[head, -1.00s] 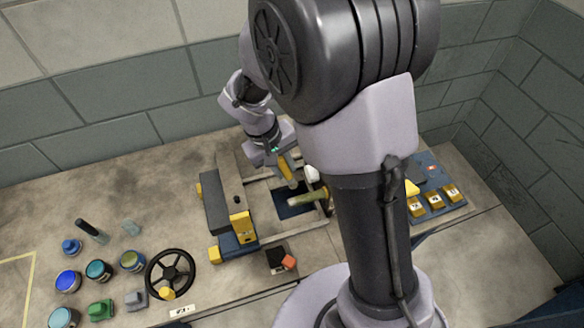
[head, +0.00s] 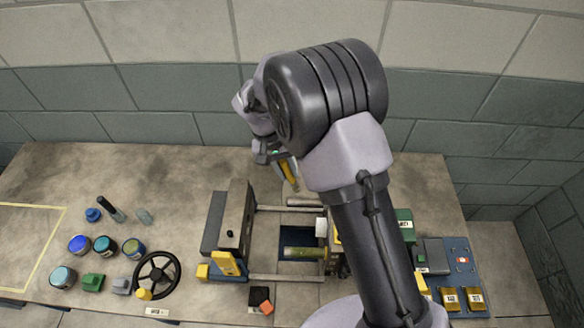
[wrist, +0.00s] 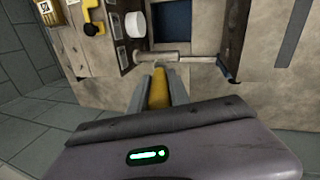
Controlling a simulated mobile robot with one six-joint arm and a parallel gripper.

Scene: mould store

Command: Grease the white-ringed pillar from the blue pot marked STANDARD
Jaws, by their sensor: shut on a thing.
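My gripper (head: 283,163) is shut on a yellow-handled tool (head: 288,172), probably a brush. The tool points down near the far pillar (head: 285,208) of the machine. In the wrist view the yellow handle (wrist: 158,88) sits between my fingers, its end near a pale pillar (wrist: 175,58); I cannot tell whether they touch. A near pillar (head: 287,278) and an olive cylinder (head: 303,253) also show. I cannot make out which pillar has a white ring. At the left stand a blue pot (head: 79,244), a teal pot (head: 104,246) and others; no STANDARD marking is readable.
Green (head: 92,282) and blue (head: 92,214) small pieces lie by the pots. A white round piece (wrist: 135,24) is beside the pillar. A blue panel (head: 460,265) is at right. The back left bench is clear.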

